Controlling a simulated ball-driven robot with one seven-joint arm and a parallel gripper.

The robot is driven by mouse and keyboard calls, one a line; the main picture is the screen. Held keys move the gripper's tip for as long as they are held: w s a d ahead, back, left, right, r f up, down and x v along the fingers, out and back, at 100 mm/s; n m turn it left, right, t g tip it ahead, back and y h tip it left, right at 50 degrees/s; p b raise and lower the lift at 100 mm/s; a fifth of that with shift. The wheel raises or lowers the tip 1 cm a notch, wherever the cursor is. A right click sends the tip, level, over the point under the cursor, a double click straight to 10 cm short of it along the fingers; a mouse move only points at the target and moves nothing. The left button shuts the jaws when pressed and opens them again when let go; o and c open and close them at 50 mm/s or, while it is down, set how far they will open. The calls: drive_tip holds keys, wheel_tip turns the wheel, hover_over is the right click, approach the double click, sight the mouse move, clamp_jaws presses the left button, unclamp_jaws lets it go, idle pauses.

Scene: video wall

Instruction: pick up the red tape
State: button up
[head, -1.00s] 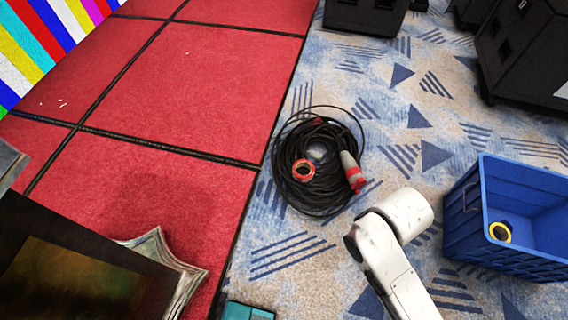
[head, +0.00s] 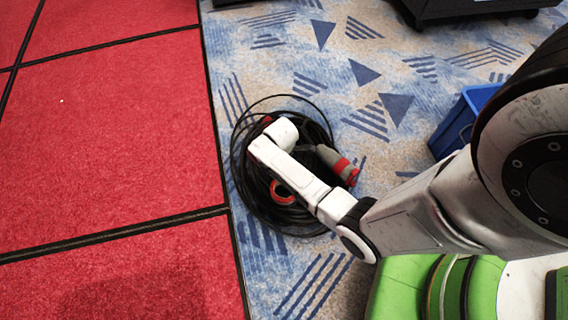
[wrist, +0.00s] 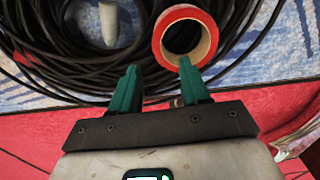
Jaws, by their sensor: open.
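The red tape (head: 281,193) is a small roll lying on a coil of black cable (head: 246,196) on the patterned carpet. In the head view my arm covers part of the coil and lies close beside the tape. The tape also shows whole in the wrist view (wrist: 163,37), with its pale core facing the camera. My gripper (wrist: 158,77) is open and empty, with two green fingers. The tape lies just beyond the fingertips, nearer the right finger. The fingers are hidden in the head view.
A grey and red cable plug (head: 338,165) lies on the coil's right side. A blue crate (head: 455,122) stands at right, partly behind my arm. Red floor panels (head: 120,130) lie to the left. Patterned carpet is free above the coil.

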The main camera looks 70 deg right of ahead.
drive_tip(key=f+b, duration=0.3)
drive_tip(key=f, duration=0.1)
drive_tip(key=f+b, duration=0.3)
drive_tip(key=f, duration=0.2)
drive_tip(key=shift+w+d+f, duration=0.1)
drive_tip(key=shift+w+d, duration=0.05)
drive_tip(key=shift+w, duration=0.05)
drive_tip(key=shift+c, duration=0.3)
clamp_jaws()
